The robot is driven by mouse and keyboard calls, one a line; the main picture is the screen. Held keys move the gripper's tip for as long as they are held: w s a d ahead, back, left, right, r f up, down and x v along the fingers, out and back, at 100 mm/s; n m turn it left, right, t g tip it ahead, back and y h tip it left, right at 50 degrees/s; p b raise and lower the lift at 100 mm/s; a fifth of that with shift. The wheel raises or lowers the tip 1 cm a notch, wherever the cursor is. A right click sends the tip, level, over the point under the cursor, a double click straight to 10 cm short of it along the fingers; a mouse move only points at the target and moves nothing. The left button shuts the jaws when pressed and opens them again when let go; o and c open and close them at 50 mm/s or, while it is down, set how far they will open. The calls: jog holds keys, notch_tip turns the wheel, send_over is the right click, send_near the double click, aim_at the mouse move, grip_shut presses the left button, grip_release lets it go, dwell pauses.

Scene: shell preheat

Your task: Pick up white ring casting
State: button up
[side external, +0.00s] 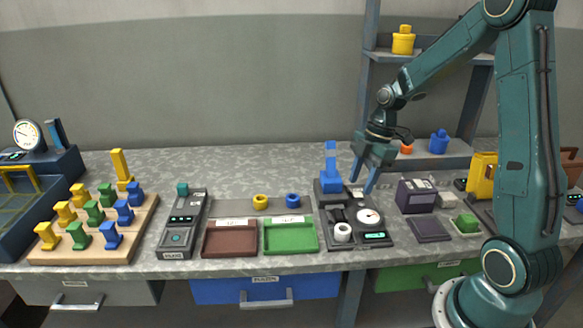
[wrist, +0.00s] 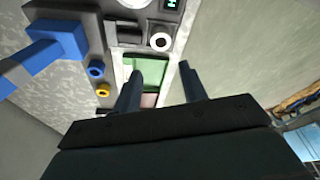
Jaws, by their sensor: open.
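The white ring casting (side external: 342,232) sits on the dark heater-like device (side external: 352,214) with a dial, at the front left of its top. In the wrist view the white ring (wrist: 160,41) is near the top centre, with its dark hole facing the camera. My gripper (side external: 361,184) is open and empty, above and behind the ring, over the rear of the device. In the wrist view its two fingers (wrist: 160,82) stand apart over the green tray, short of the ring.
A blue upright handle (side external: 331,172) stands at the device's rear left, close to my gripper. A brown tray (side external: 230,254) and green tray (side external: 291,250) lie left, with yellow (side external: 260,202) and blue (side external: 293,201) rings behind. A purple box (side external: 415,196) stands right.

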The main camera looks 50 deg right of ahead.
jog(key=shift+x, duration=4.35)
jog(key=shift+a+f, duration=0.1)
jog(key=shift+x, duration=2.45)
jog(key=shift+a, duration=0.1)
jog(key=c, duration=0.6)
jog(key=shift+c, duration=0.2)
notch_tip(320, 180, up, 20)
